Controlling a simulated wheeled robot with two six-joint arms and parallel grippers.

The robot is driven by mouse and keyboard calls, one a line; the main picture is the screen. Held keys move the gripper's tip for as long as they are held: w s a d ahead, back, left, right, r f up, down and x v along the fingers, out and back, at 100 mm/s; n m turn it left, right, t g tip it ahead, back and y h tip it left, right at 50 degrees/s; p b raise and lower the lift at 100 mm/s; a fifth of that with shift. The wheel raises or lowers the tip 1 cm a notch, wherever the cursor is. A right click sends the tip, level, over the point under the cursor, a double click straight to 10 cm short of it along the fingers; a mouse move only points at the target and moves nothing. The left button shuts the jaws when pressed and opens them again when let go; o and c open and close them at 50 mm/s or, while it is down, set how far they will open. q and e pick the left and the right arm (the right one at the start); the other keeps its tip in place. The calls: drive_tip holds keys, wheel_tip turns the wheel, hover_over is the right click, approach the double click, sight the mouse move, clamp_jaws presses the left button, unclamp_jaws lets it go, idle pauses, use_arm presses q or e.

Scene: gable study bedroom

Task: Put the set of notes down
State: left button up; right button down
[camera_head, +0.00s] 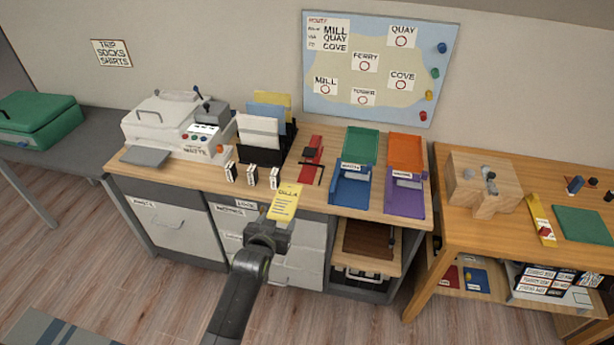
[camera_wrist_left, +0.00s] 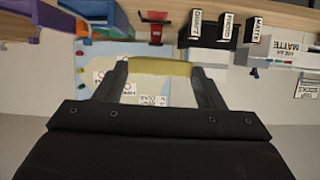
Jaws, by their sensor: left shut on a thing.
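The set of notes is a yellow pad with dark writing (camera_head: 285,203) in the head view. My left gripper (camera_head: 272,228) is shut on its lower end and holds it upright at the front edge of the wooden desk top (camera_head: 190,183). In the left wrist view the notes (camera_wrist_left: 160,67) show as a yellow strip between the fingertips. Whether the notes touch the desk, I cannot tell. My right gripper is not in view.
Small black-and-white boxes (camera_head: 252,175) stand left of the notes. A red stapler-like tool (camera_head: 312,158) lies behind, and blue (camera_head: 350,190) and purple (camera_head: 404,198) trays stand to the right. A file holder (camera_head: 262,135) and white machine (camera_head: 165,120) stand behind.

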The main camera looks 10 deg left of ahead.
use_arm(q)
drive_tip(key=s+f, duration=0.7)
drive_tip(key=f, duration=0.4)
drive_tip(key=shift+d+p, duration=0.2)
drive_tip(key=shift+p, duration=0.25)
drive_tip(key=shift+r, duration=0.15)
